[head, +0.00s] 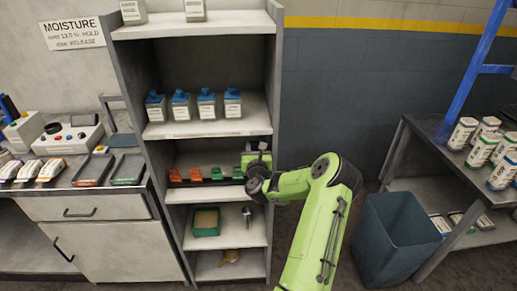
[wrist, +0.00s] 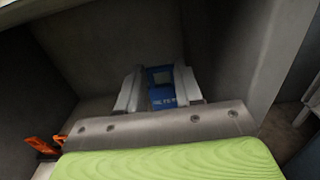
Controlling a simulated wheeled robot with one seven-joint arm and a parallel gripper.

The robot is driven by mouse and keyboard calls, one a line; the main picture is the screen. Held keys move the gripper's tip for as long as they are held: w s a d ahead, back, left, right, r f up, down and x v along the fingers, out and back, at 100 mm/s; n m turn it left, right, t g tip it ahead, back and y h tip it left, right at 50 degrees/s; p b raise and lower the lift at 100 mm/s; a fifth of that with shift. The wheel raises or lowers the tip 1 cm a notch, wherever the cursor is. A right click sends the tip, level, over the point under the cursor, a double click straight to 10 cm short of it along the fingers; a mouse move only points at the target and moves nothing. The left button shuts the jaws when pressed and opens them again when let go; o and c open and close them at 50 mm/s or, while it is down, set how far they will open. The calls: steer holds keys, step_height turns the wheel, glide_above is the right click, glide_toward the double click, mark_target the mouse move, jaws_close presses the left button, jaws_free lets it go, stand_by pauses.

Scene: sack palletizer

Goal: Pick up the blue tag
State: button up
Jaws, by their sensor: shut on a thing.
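The blue tag (wrist: 160,88) shows in the wrist view between the two fingers of my gripper (wrist: 160,95). It is a small blue piece with a grey-green patch and pale lettering on its lower part. The fingers are shut on it from both sides. In the head view my gripper (head: 257,162) is inside the shelf unit, at the right end of the shelf that holds orange and green clip-like pieces. The tag cannot be made out in the head view.
Orange pieces (head: 196,175) and a green piece (head: 238,174) stand left of my gripper. The shelf unit's right side wall (head: 277,100) is close by. Blue-capped bottles (head: 206,104) stand one shelf up. A dark bin (head: 394,238) stands on the floor at right.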

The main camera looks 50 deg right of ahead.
steer(key=w+a+p, duration=0.4)
steer(key=w+a, duration=0.8)
steer(key=w, duration=0.2)
steer(key=shift+f, duration=0.2)
steer(key=shift+a, duration=0.1)
